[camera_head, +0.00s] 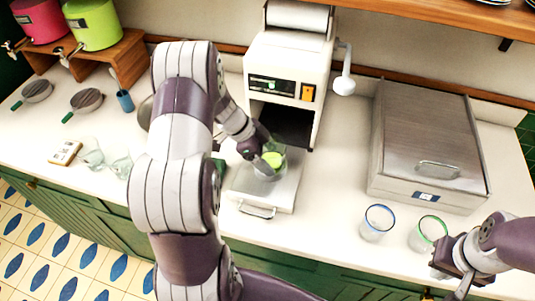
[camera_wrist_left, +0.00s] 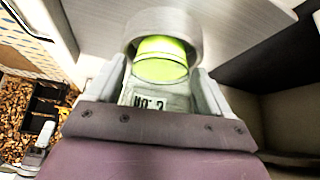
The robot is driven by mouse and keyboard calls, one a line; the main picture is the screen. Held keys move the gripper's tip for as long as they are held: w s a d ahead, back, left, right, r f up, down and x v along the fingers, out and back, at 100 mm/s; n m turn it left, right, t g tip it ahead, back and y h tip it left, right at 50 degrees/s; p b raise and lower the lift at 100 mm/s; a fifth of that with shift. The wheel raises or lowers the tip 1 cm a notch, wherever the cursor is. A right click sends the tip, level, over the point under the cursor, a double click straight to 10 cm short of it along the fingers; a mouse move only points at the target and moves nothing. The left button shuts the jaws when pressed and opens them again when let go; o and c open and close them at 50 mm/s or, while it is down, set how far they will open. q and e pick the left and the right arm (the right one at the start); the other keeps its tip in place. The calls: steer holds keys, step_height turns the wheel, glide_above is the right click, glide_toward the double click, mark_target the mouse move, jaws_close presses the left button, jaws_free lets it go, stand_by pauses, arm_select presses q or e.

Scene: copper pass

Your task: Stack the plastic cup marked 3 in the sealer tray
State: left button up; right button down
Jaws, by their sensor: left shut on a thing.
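My left gripper (camera_head: 258,152) is shut on a clear plastic cup (camera_head: 281,166) with a bright green layer inside. In the left wrist view the cup (camera_wrist_left: 160,95) sits between the gripper's two fingers, with a label beginning "NO."; its digit is partly hidden and hard to read. The cup is over the sealer's pulled-out tray (camera_head: 285,193), just in front of the sealer's dark opening. I cannot tell whether it touches the tray. My right gripper (camera_head: 446,276) is at the lower right near the green-rimmed glass; its fingers are unclear.
The white sealer (camera_head: 284,52) stands behind the tray. A blue-rimmed glass (camera_head: 376,224) and a green-rimmed glass (camera_head: 427,234) stand at the front right. A large metal-lidded box (camera_head: 425,135) is behind them. Clear cups (camera_head: 92,155) stand left of my arm.

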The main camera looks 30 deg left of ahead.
arm_select(q)
steer(key=shift+s+d+f, duration=0.1)
steer(key=shift+s+f, duration=0.25)
steer(key=shift+f, duration=0.15)
steer(key=o, duration=1.1)
steer(key=shift+s+f, duration=0.15)
steer(key=shift+c, duration=0.2)
steer(key=shift+f, duration=0.1)
steer(key=shift+d, duration=0.1)
steer(key=v, duration=0.2)
steer(key=w+v, duration=0.1)
steer(key=v, duration=0.2)
steer(key=shift+w+r+b, duration=0.2)
steer(key=shift+w+b, duration=0.05)
steer(key=shift+b, duration=0.05)
steer(key=v, duration=0.8)
steer(key=shift+r, duration=0.25)
steer(key=shift+s, duration=0.15)
